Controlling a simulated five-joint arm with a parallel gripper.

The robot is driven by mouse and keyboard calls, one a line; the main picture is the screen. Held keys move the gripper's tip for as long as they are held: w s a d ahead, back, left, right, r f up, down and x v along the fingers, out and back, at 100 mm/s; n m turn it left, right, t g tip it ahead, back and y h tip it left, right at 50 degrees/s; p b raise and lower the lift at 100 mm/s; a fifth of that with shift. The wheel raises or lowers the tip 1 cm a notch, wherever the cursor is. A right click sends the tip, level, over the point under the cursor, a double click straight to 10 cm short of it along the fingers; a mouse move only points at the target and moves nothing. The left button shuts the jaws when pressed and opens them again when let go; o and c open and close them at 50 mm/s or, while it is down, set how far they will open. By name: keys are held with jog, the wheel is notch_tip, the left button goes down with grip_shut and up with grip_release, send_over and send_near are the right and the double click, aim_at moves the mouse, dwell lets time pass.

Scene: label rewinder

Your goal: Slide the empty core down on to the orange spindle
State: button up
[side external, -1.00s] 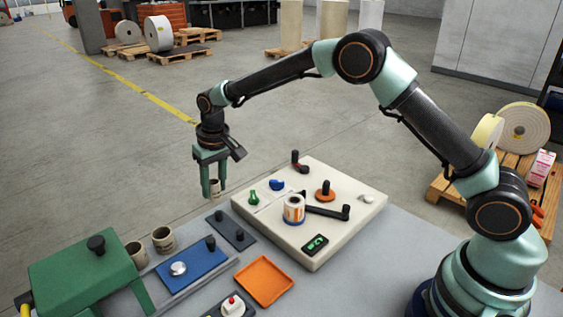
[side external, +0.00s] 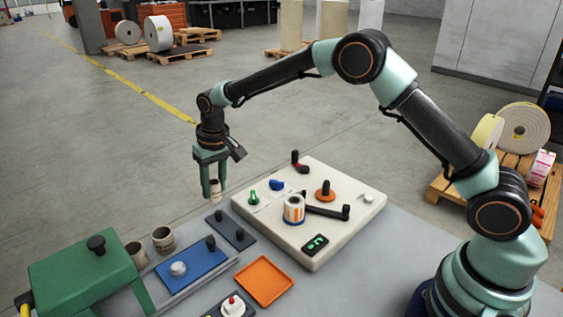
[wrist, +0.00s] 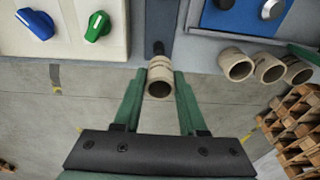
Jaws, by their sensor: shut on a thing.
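My gripper (side external: 213,190) hangs above the far left edge of the table, left of the cream machine panel. It is shut on a small tan cardboard core (side external: 215,188), which is upright between the fingers. In the wrist view the core (wrist: 160,80) is between the two green fingers, its open end facing the camera. The orange spindle (side external: 325,192), an orange disc with a dark upright post, stands on the panel to the right of my gripper and clear of it. The spindle is not in the wrist view.
The cream panel (side external: 350,222) carries a striped label roll (side external: 294,209), a black arm (side external: 326,211), and blue (side external: 277,185) and green (side external: 253,198) knobs. Several spare cores (wrist: 237,66) stand near the blue plate (side external: 192,268). An orange tray (side external: 264,280) lies in front.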

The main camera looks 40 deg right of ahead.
dwell(0.3)
jog(key=s+d+r+m, duration=0.2)
jog(key=s+d+r, duration=0.1)
jog(key=d, duration=0.4)
jog(key=s+d+r+m, duration=0.1)
jog(key=s+d+r, duration=0.15)
jog(key=d, duration=0.45)
notch_tip(320, 180, up, 4)
jog(key=m, duration=0.3)
send_over(327, 181)
jog(key=shift+h, duration=0.4)
jog(key=shift+f, duration=6)
jog(key=o, duration=1)
jog(key=shift+s+a, duration=0.35)
jog(key=shift+s, duration=0.8)
jog(key=shift+s+a, duration=0.3)
jog(key=shift+s, duration=0.8)
jog(key=shift+s+a, duration=0.35)
jog(key=shift+s, duration=0.8)
